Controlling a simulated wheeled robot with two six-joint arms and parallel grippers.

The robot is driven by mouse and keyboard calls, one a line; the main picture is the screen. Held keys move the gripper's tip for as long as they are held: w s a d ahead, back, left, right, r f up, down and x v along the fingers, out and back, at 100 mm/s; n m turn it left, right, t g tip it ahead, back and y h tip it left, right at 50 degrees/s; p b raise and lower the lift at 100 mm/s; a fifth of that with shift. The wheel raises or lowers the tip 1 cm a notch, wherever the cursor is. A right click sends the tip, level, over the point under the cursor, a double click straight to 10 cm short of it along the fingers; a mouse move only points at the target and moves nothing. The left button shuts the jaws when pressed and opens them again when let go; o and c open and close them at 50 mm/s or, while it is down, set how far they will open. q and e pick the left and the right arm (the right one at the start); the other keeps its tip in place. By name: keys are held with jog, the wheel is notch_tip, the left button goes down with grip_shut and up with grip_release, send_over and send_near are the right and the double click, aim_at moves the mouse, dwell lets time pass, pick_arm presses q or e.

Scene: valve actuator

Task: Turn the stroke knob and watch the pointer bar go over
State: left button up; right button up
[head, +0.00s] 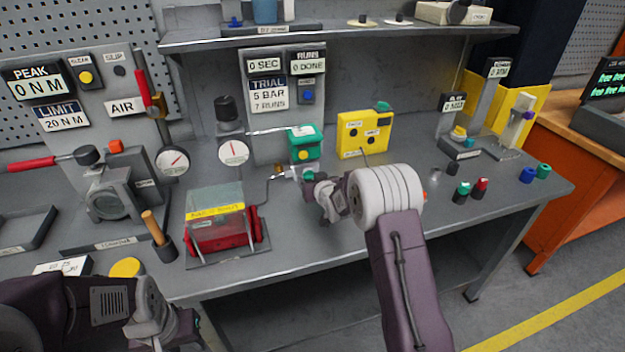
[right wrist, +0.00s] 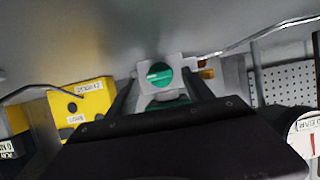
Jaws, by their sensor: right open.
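My right gripper (head: 312,182) is at the front of the valve assembly, below the green actuator block (head: 305,140). In the right wrist view its two dark fingers (right wrist: 160,95) are open, one on each side of a round green knob (right wrist: 158,75). The knob has a pale bar across its face and sits on a light square block. I see no finger touching it. The yellow box (head: 364,134) stands right of the actuator, with small labels I cannot read surely. My left gripper (head: 185,328) is low at the left, its fingers partly hidden.
A pressure gauge (head: 233,152) stands left of the actuator. A clear guard over a red cylinder (head: 220,232) stands in front. Red and green caps (head: 471,189) stand to the right. The bench front right of my right arm is mostly clear.

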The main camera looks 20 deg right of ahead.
grip_shut()
jog(key=shift+a+f+n+h+b, duration=0.2)
jog(key=shift+n+h+b, duration=0.3)
jog(key=shift+b, duration=0.6)
jog(key=shift+a+r+n+h, duration=0.15)
jog(key=shift+n+h, duration=0.15)
jog(key=shift+n, duration=0.3)
jog(key=shift+a+n+h+p, duration=0.1)
jog(key=shift+n+h+p, duration=0.3)
jog(key=shift+n+p, duration=0.25)
jog(key=shift+n+h+p, duration=0.4)
jog(key=shift+n, duration=0.15)
grip_release()
